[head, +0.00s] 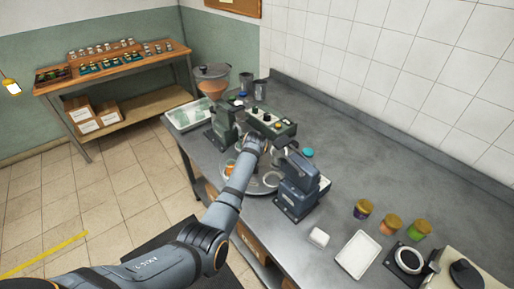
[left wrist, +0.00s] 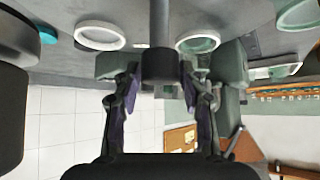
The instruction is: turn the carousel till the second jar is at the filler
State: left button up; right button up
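The round grey carousel (head: 264,187) sits on the bench between a green machine (head: 222,122) with a copper-coloured hopper (head: 212,86) behind it and a blue-grey machine (head: 298,190). Much of the carousel is hidden by my left arm. In the left wrist view, round pale rims, likely of jars (left wrist: 100,36) (left wrist: 198,41), show at the top. My left gripper (head: 250,148) is over the carousel. In its wrist view its fingers (left wrist: 160,92) stand apart on either side of a grey post with a black end (left wrist: 160,65); I cannot tell whether they touch it. My right gripper is not in view.
A green control box (head: 270,124) stands behind the carousel. At right are several lidded jars (head: 363,209), a white tray (head: 358,254) and a scale-like device (head: 462,274). A shelf with jars (head: 112,68) stands at the back left. The bench's back right is clear.

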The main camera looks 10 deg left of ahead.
pick_arm(q)
jog(key=shift+o, duration=0.9)
jog(key=shift+f, duration=0.1)
notch_tip(320, 180, up, 10)
jog(key=shift+r, duration=0.1)
jog(key=shift+f, duration=0.2)
